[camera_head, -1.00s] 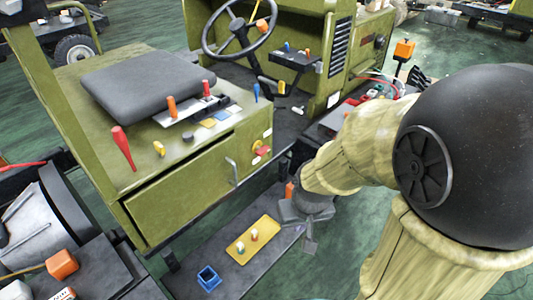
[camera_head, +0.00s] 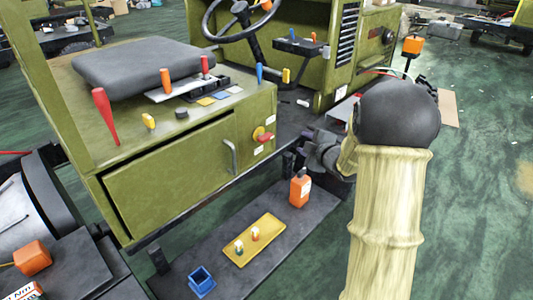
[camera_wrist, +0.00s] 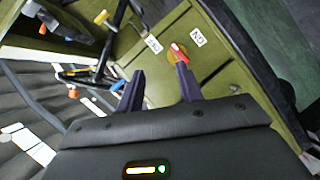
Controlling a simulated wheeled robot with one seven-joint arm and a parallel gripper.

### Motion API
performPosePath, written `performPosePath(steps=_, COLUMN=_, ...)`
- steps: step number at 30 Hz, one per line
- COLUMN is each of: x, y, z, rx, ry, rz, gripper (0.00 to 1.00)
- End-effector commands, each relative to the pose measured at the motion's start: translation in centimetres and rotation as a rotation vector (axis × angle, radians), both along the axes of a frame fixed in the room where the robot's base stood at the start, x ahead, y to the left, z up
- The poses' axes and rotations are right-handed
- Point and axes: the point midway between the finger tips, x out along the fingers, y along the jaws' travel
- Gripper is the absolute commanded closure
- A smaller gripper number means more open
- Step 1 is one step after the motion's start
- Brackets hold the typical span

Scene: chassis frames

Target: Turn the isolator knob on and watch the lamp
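The isolator knob (camera_head: 266,138) is a red handle on a yellow disc, on the end face of the green cabinet below the seat. In the wrist view the red handle (camera_wrist: 179,51) lies just beyond my right fingertip, between two white labels; the right one (camera_wrist: 197,37) appears to read ON. I cannot tell which label the handle points to. My gripper (camera_wrist: 158,70) is open and empty, its two dark fingers apart and facing the panel. In the head view my gripper is right of the knob, its fingers hard to make out. I cannot identify the lamp.
A dark footboard (camera_head: 205,247) below the cabinet carries an orange bottle (camera_head: 300,188), a yellow tray (camera_head: 270,226) with small pieces and a blue box (camera_head: 201,281). Levers stand on the cabinet top. A steering wheel (camera_head: 213,28) is behind. Green floor at the right is open.

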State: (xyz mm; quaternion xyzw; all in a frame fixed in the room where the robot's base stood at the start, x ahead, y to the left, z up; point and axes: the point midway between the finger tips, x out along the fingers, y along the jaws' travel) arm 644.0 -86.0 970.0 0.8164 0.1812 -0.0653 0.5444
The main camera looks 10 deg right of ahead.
Motion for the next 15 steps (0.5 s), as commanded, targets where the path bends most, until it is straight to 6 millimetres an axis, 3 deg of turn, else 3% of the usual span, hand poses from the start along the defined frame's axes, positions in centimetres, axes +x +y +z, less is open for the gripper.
performPosePath(steps=1, x=0.8, y=-0.5, z=-2.5, rx=-0.043, ry=-0.059, rz=0.062, gripper=0.64)
performPosePath(steps=6, x=1.8, y=-0.9, z=-5.7, rx=-0.184, ry=-0.288, rz=0.297, gripper=0.64)
performPosePath(steps=10, x=1.3, y=-1.0, z=-7.2, rx=-0.243, ry=-0.414, rz=0.421, gripper=0.64)
performPosePath(steps=15, x=0.9, y=-0.9, z=-7.1, rx=-0.263, ry=-0.466, rz=0.471, gripper=0.64)
